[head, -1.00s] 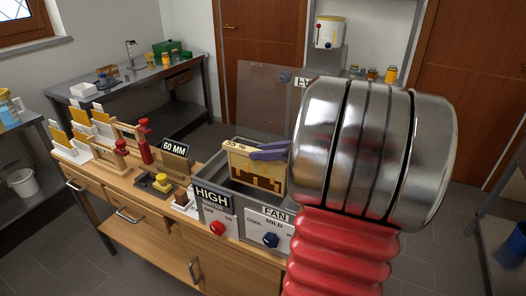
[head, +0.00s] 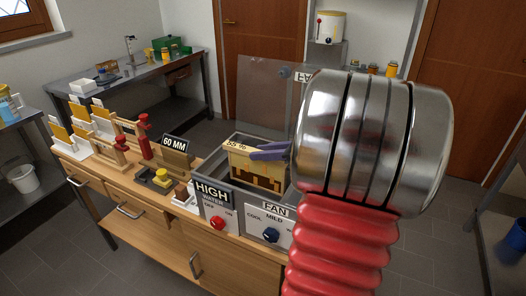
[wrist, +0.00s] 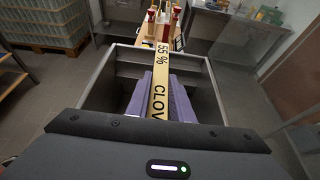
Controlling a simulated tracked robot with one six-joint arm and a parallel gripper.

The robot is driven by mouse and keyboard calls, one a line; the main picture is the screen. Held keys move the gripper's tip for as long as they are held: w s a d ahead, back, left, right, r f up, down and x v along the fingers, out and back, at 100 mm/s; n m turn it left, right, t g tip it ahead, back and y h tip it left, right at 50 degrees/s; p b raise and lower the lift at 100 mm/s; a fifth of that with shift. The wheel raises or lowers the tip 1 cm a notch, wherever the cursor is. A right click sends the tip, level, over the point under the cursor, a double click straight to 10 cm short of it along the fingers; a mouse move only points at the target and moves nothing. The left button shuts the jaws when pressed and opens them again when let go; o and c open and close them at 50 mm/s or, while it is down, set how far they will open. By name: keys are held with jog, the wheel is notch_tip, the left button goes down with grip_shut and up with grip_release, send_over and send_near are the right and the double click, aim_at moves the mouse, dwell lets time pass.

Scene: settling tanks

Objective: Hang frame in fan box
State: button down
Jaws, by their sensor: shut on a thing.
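The frame (head: 245,163) is a cream-yellow panel with dark brown blocks along its lower part and "55 %" on its top bar. My gripper's purple fingers (head: 268,152) are shut on its upper right part in the head view. In the wrist view the frame's top bar (wrist: 160,85) reads "55 %" and "CLOV", with a purple finger (wrist: 179,103) on each side. The fan box (head: 231,187) is a grey open-topped box with a "FAN" panel and a blue knob. The frame is upright, partly down inside the box opening; whether it touches the rails is hidden.
The box's clear lid (head: 262,98) stands open behind. A "HIGH WATER" panel with a red knob (head: 217,223) is on the box front. To the left are a "60 MM" block (head: 175,160), a yellow-knobbed item (head: 161,177) and white racks (head: 85,128).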

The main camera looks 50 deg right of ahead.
aim_at(266, 164)
jog(key=shift+f, duration=2.05)
dwell(0.5)
jog(key=c, duration=1.5)
grip_release()
jog(key=shift+f, duration=0.1)
jog(key=shift+s, duration=0.1)
jog(key=v, duration=1.3)
jog(key=shift+s, duration=0.3)
jog(key=shift+w, duration=0.15)
jog(key=x, duration=1.2)
jog(key=shift+w+a, duration=0.1)
jog(key=shift+w, duration=0.3)
jog(key=shift+s, duration=0.15)
